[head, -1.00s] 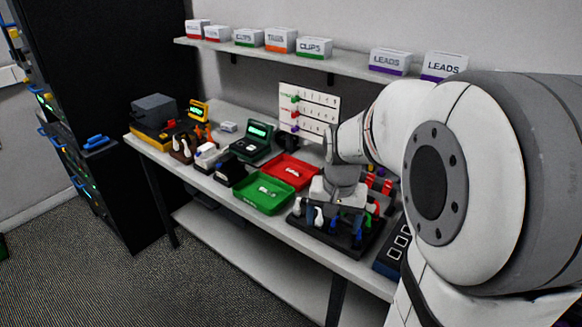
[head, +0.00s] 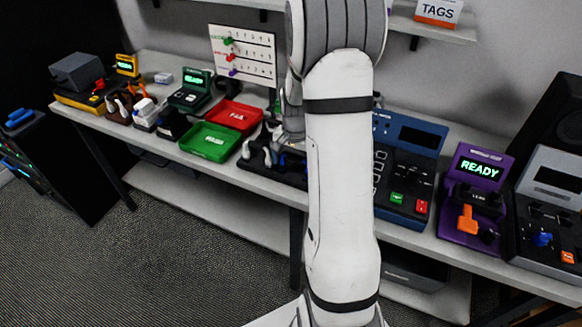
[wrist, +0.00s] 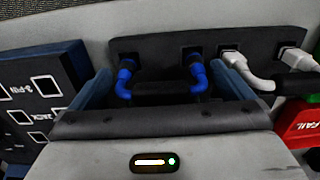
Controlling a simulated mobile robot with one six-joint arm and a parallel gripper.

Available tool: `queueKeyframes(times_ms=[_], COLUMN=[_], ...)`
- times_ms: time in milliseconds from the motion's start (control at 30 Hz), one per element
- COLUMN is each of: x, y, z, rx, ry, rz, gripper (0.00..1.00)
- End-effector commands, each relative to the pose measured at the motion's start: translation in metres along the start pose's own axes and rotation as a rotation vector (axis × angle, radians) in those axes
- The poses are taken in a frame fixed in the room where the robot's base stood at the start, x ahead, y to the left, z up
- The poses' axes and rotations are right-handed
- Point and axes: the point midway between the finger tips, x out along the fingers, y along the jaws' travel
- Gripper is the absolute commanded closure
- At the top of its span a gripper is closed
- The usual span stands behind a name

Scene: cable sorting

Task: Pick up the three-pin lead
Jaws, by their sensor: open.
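In the wrist view my gripper (wrist: 162,85) is open. Its two blue-grey fingers stand on either side of a lead with blue ends (wrist: 124,78) and a black middle. Both blue ends sit in sockets of a dark rack (wrist: 262,44). Whether this is the three-pin lead I cannot tell. A white-ended lead (wrist: 262,80) sits in the same rack to the right, outside the fingers.
A blue tester (head: 408,165) stands right of my arm; its panel (wrist: 45,90) reads "3-PIN" and "JACK" in the wrist view. A purple "READY" unit (head: 472,200) and a grey unit (head: 548,215) stand further right. Green (head: 208,141) and red (head: 235,114) trays lie left of the rack.

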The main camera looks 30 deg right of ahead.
Motion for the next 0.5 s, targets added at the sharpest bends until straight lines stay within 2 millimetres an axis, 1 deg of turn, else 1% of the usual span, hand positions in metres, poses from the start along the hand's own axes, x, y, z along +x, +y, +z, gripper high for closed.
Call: queueKeyframes(times_ms=[33, 100, 367, 500], x=[0.0058, 0.0103, 0.0123, 0.0121], y=[0.0001, 0.0001, 0.0002, 0.0003], z=[0.0003, 0.0003, 0.0000, -0.0001], rx=[0.000, 0.000, 0.000, 0.000], ry=[-0.002, -0.001, 0.001, 0.001], rz=[0.001, 0.001, 0.000, 0.000], gripper=[0.00, 0.00, 0.01, 0.12])
